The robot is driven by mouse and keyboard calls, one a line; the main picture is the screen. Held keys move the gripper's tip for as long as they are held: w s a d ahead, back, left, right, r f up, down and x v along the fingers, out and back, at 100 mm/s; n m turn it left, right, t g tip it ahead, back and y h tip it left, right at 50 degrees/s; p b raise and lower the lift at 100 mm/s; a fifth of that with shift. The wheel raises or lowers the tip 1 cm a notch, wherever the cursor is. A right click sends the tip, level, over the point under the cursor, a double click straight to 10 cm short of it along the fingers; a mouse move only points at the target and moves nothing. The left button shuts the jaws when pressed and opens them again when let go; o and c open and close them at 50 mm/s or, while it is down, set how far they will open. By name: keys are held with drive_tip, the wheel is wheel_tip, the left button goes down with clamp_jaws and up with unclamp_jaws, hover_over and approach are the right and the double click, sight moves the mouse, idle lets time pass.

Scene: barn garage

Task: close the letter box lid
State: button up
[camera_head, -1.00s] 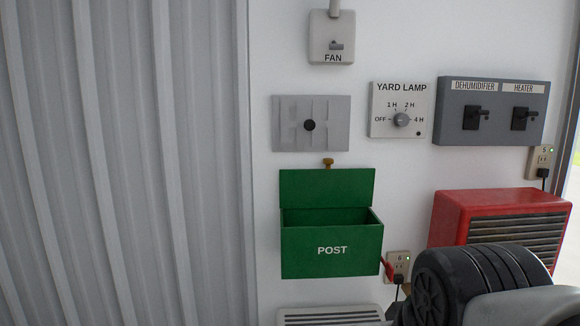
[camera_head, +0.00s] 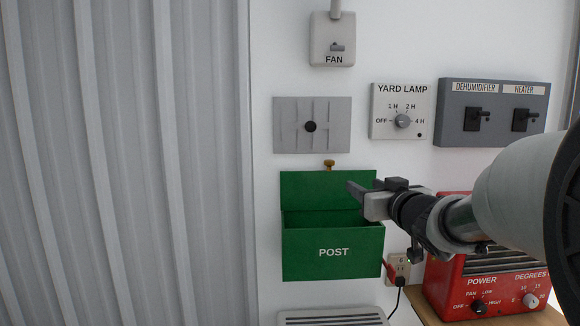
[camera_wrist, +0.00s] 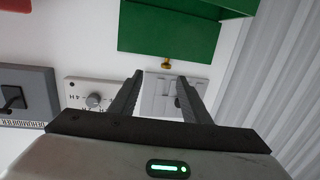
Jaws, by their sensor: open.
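The green letter box (camera_head: 332,255), marked POST, hangs on the white wall. Its lid (camera_head: 318,188) stands open, upright against the wall above the box. A small brass knob (camera_head: 329,164) shows just above the lid's top edge. My gripper (camera_head: 356,190) is in front of the lid's right part and hides some of it; its distance from the lid is hard to tell. In the wrist view my gripper (camera_wrist: 158,82) is open with nothing between its fingers. The green lid (camera_wrist: 170,35) and the brass knob (camera_wrist: 166,64) are in that view beyond the fingertips.
Above the box are a grey plate with a black knob (camera_head: 310,127), the yard lamp dial (camera_head: 402,121) and the fan switch (camera_head: 335,46). A dehumidifier and heater switch panel (camera_head: 491,112) is at right. A red heater (camera_head: 470,285) stands below my arm. A socket (camera_head: 398,268) is beside the box.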

sight(332, 162)
drive_tip(key=shift+n+t+y, duration=0.3)
drive_tip(key=shift+n+y, duration=0.1)
drive_tip(key=shift+y, duration=0.4)
drive_tip(key=x, duration=0.5)
drive_tip(key=r+x, duration=0.1)
drive_tip(key=x, duration=1.1)
drive_tip(key=shift+w+a+r+p, duration=0.15)
drive_tip(key=shift+a+r+p, duration=0.15)
drive_tip(key=shift+a+p, duration=0.05)
clamp_jaws()
